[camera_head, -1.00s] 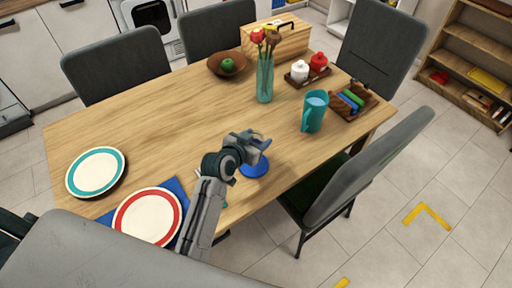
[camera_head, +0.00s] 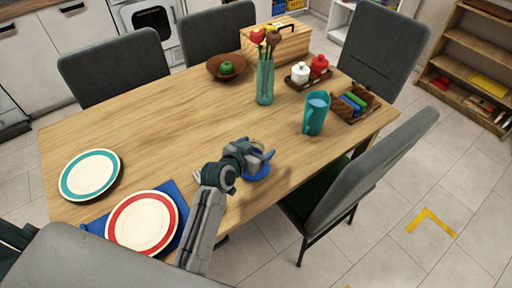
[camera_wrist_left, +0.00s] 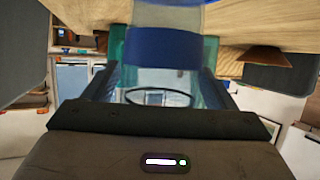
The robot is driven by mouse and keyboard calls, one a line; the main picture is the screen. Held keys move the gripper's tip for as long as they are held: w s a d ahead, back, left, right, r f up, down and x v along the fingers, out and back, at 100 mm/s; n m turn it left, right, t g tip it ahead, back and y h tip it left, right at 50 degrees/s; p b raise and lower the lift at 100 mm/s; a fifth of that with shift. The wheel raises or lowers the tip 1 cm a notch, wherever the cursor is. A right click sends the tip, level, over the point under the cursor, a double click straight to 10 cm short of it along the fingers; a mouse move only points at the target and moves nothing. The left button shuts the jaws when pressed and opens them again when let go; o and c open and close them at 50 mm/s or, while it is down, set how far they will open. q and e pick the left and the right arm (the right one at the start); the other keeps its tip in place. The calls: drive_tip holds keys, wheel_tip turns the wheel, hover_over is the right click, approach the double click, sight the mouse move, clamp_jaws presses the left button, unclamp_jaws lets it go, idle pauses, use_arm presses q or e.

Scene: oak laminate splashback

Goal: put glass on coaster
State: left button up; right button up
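The blue round coaster (camera_head: 258,173) lies on the table near its front right edge, partly covered by my left gripper (camera_head: 262,153). My left gripper looks shut on the glass, over the coaster. Whether the glass touches the coaster cannot be told. In the head view the glass is hard to make out. My right gripper is in neither view.
A teal pitcher (camera_head: 316,115), a vase with flowers (camera_head: 265,82) and a wooden caddy (camera_head: 340,110) stand farther back. A red-rimmed plate (camera_head: 143,222) and a teal-rimmed plate (camera_head: 90,175) lie at left. A grey chair (camera_head: 370,165) is close at right. The table middle is clear.

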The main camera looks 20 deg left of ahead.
use_arm(q)
drive_tip(key=shift+s+r, duration=0.15)
drive_tip(key=shift+r, duration=0.05)
drive_tip(key=b+v, duration=0.1)
drive_tip(key=v, duration=1)
drive_tip(key=shift+s+r, duration=0.25)
drive_tip(key=shift+a, duration=0.1)
